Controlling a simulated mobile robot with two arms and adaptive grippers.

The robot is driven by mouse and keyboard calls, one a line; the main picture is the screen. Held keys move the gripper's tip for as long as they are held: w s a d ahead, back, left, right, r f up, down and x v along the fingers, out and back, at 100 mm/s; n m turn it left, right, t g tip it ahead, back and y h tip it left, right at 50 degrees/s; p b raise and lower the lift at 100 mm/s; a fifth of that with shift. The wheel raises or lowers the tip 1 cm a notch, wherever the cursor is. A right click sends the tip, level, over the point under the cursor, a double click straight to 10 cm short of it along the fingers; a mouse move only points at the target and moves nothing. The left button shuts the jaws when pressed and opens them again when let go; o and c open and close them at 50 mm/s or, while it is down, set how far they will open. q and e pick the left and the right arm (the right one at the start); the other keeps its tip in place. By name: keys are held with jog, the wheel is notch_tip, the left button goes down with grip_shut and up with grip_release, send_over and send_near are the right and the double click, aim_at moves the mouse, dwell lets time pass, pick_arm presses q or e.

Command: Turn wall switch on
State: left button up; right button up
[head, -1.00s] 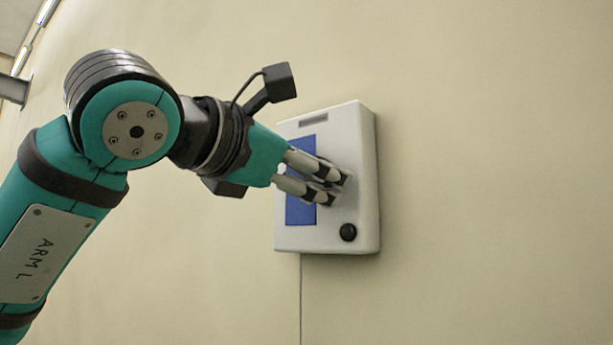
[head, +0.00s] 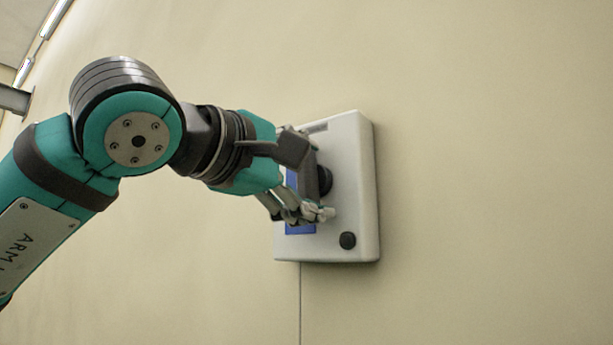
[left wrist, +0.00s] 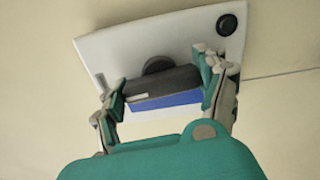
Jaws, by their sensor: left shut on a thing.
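The wall switch is a white box (head: 352,165) on the wall with a blue panel (head: 300,229). Its dark grey bar handle (left wrist: 165,86) sits on a round black hub (left wrist: 157,65), and the handle also shows in the head view (head: 312,176), roughly upright there. My left gripper (left wrist: 160,92) is shut on the handle, with fingers at its two ends. In the head view my left gripper (head: 307,182) is in front of the box, its upper fingers mostly hidden by the wrist camera. My right gripper is out of view.
A small round black button (head: 347,240) sits low on the box, clear of the fingers; it also shows in the left wrist view (left wrist: 229,24). A thin line runs down the wall below the box. The wall to the right is bare.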

pick_arm(q)
jog(key=shift+m, duration=0.6)
jog(key=o, duration=1.2)
jog(key=shift+c, duration=0.2)
jog(key=v, duration=1.2)
